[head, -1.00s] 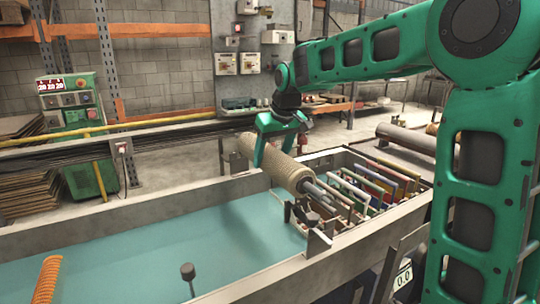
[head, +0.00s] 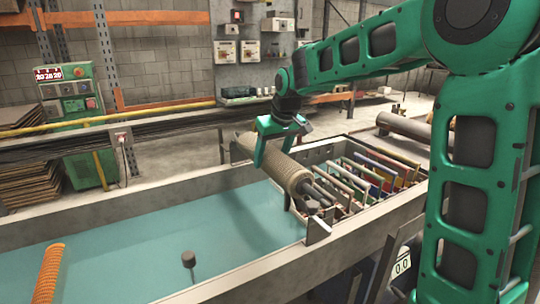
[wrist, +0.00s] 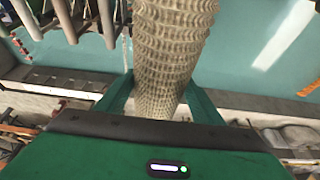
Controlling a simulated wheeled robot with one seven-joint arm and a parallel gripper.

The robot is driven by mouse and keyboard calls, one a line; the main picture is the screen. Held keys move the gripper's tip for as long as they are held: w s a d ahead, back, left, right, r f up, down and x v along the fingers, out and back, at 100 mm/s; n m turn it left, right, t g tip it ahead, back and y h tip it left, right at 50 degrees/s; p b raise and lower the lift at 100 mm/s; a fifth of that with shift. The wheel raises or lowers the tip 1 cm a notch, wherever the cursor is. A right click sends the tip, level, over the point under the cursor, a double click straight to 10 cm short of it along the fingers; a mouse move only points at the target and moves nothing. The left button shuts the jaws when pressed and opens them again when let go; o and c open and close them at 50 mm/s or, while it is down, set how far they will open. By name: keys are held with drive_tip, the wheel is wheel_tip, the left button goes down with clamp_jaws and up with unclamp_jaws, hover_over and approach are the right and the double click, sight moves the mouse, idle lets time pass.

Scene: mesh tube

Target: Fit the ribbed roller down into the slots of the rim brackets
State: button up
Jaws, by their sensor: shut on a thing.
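The ribbed roller (head: 292,175) is tan with grey shaft ends. It lies across the trough, its near shaft end (head: 325,201) close to the near rim. My gripper (head: 274,148) is shut on the roller, its fingers on either side of the ribbed body; the wrist view shows the roller (wrist: 172,55) between the fingers. A near rim bracket (head: 318,230) stands upright at the near wall, just below the shaft end in the picture. I cannot tell whether they touch. The far bracket (head: 234,153) is at the far rim, partly hidden by the roller's far end.
The trough (head: 150,240) holds teal liquid. Several framed screens (head: 375,175) stand in its right part, close beside the roller. A dark knob on a post (head: 188,259) stands near the front rim.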

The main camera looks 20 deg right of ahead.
drive_tip(key=shift+f, duration=2.1)
drive_tip(key=shift+f, duration=0.1)
drive_tip(key=o, duration=1.8)
